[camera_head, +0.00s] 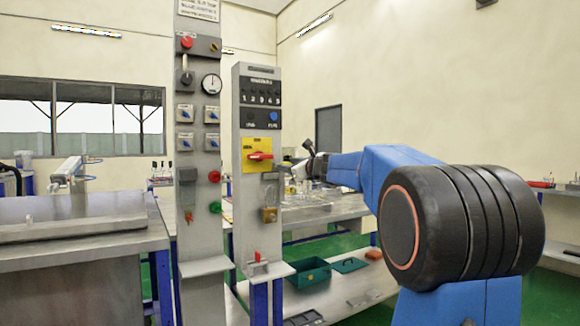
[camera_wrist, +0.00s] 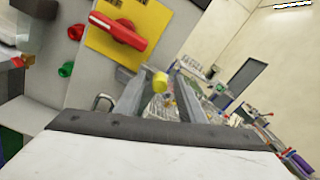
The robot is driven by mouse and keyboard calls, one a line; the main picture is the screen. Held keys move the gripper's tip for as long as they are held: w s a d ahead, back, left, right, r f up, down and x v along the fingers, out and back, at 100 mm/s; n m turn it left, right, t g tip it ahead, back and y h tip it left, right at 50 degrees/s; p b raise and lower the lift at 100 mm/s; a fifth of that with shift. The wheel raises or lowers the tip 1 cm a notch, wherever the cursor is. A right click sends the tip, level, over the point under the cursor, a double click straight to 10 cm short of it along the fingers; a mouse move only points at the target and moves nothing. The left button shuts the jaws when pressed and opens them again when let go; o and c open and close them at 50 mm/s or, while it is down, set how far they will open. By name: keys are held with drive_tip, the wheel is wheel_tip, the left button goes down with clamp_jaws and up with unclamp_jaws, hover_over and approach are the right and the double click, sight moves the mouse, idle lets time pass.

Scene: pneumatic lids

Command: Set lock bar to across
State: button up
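I cannot tell for certain which part is the lock bar. In the head view, a red handle (camera_head: 260,156) lies about level on a yellow plate (camera_head: 257,146) on the right grey column. A clear piece (camera_head: 269,190) and a brass block (camera_head: 269,214) are below it. My gripper (camera_head: 297,168) is right of this column, small and partly unclear. In the wrist view its fingers (camera_wrist: 158,98) are apart, with a yellow knob-like piece (camera_wrist: 160,82) between or beyond them. The fingers are apart from the red handle (camera_wrist: 118,30), at upper left on its yellow plate (camera_wrist: 118,48).
The left grey column (camera_head: 195,140) carries switches, a gauge (camera_head: 211,84) and red and green buttons. A grey bench (camera_head: 80,225) stands at left. A green tray (camera_head: 308,272) sits on a low shelf. A small red lever (camera_head: 257,257) is low on the right column.

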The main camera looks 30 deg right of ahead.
clamp_jaws()
drive_tip(key=shift+s+a, duration=0.1)
drive_tip(key=shift+a, duration=2.55)
unclamp_jaws()
drive_tip(key=shift+a, duration=0.15)
